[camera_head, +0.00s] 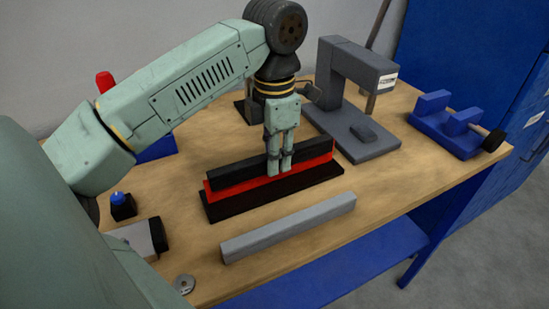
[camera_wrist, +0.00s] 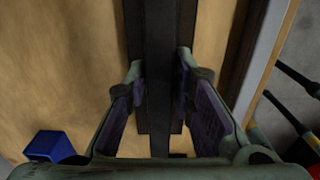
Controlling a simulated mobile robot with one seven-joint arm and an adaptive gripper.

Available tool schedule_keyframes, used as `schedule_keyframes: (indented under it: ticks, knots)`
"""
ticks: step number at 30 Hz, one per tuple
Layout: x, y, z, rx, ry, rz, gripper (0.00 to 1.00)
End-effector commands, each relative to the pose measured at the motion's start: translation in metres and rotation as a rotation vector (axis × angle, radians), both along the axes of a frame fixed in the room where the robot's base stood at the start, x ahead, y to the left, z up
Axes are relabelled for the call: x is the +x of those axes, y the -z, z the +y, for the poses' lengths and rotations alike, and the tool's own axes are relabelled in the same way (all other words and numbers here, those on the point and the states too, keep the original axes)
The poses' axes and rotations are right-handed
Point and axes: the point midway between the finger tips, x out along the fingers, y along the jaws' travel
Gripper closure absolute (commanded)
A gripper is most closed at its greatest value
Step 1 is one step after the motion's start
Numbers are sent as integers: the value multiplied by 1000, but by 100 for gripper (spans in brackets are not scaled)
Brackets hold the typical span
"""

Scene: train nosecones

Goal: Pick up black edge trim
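The black edge trim, a long dark bar, seems to be the rear upper bar (camera_head: 232,174) of a black and red stack on the wooden table in the head view. In the wrist view a long dark bar (camera_wrist: 160,40) runs up the middle, between my two fingers. My gripper (camera_head: 279,172) points down at the stack, right of its middle; it also shows in the wrist view (camera_wrist: 160,75). The fingertips lie very close to the bar's two sides. Whether they touch it is unclear. The bar's part behind the fingers is hidden in the head view.
A red strip (camera_head: 300,163) and black base (camera_head: 275,192) lie in front of the bar. A loose grey bar (camera_head: 290,227) lies nearer the front edge. A grey angled stand (camera_head: 352,125) rises behind right. A blue fixture (camera_head: 447,132) stands far right; table between is clear.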

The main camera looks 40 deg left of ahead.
Motion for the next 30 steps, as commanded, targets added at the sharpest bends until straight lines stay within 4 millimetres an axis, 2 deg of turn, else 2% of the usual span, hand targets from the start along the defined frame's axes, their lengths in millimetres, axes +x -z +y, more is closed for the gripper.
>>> schedule_keyframes:
  ticks: [9, 22, 26, 30]
  knots:
    - [0, 0, 0, 0, 0, 0, 100]
    - [0, -2, 0, 1, 0, 0, 100]
    - [0, -12, 0, 1, 0, -2, 100]
    - [1, -36, 0, 1, 0, -2, 100]
